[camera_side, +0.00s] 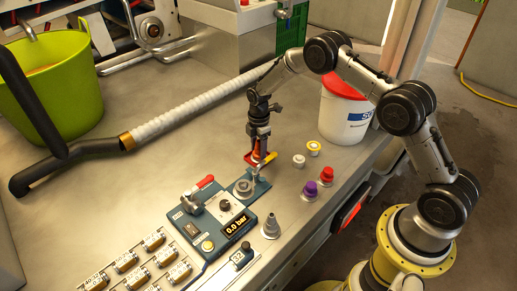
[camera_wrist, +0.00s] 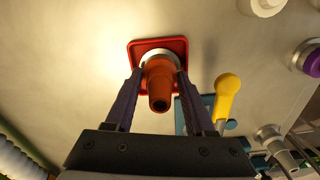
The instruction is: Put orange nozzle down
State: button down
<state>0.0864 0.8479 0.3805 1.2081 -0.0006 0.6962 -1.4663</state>
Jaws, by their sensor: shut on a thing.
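The orange nozzle (camera_wrist: 159,88) is between the two dark fingers of my gripper (camera_wrist: 158,78) in the wrist view, its narrow end toward the camera and a pale ring at its wide end. My gripper (camera_side: 258,146) points down in the side view and is shut on the nozzle, which shows as a small orange patch (camera_side: 257,154). A red square holder (camera_wrist: 137,49) lies right behind the wide end of the nozzle. The red holder also shows below my gripper in the side view (camera_side: 249,160). I cannot tell whether the nozzle touches it.
A yellow-handled lever (camera_wrist: 228,97) stands close beside the right finger. The blue panel (camera_side: 215,220) reads 0.0 bar. White, yellow, red (camera_side: 327,174), purple (camera_side: 310,188) and grey (camera_side: 271,226) nozzles stand to the right. A white bucket (camera_side: 343,118) and ribbed hose (camera_side: 195,107) are behind.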

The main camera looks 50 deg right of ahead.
jog(key=shift+f, duration=0.15)
jog(key=shift+c, duration=1.2)
grip_release()
notch_tip(320, 180, up, 12)
jog(key=shift+r, duration=0.25)
